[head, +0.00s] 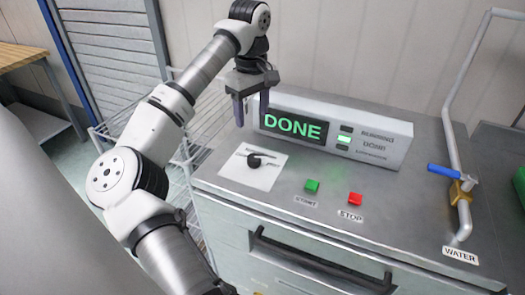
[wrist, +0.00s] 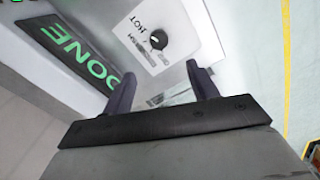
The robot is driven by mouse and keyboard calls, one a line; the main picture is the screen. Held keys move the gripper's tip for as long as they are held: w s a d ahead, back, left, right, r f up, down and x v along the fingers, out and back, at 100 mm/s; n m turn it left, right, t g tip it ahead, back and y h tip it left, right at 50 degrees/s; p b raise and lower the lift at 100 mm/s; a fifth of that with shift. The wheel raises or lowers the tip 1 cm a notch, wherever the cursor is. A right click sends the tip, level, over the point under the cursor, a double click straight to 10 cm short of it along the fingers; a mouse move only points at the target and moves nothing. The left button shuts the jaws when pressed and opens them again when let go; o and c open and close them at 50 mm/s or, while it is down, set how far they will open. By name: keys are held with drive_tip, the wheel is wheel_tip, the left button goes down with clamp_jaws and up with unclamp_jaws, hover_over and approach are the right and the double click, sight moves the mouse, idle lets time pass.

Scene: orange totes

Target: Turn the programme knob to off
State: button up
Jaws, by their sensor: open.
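The programme knob (head: 254,160) is small, round and black, on a white plate (head: 262,178) at the left of the machine's top. In the wrist view the knob (wrist: 158,39) has a pale pointer mark, and the plate reads "HOT" beside it; other lettering is partly cut or too small to read. My gripper (head: 251,116) is open and empty, pointing down above and behind the knob, apart from it. In the wrist view its two fingers (wrist: 163,84) stand wide, with the knob beyond their tips.
A display box (head: 385,143) reading "DONE" stands behind the knob, near my gripper. A green start button (head: 312,185) and a red stop button (head: 355,198) sit to the right. A water pipe with a blue lever (head: 444,170) stands farther right. A wire rack (head: 205,125) is at left.

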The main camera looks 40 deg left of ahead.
sight(254, 157)
wheel_tip(254, 157, down, 14)
drive_tip(key=p, duration=0.3)
drive_tip(key=shift+r+p, duration=0.2)
drive_tip(key=shift+p, duration=0.1)
drive_tip(key=c, duration=1)
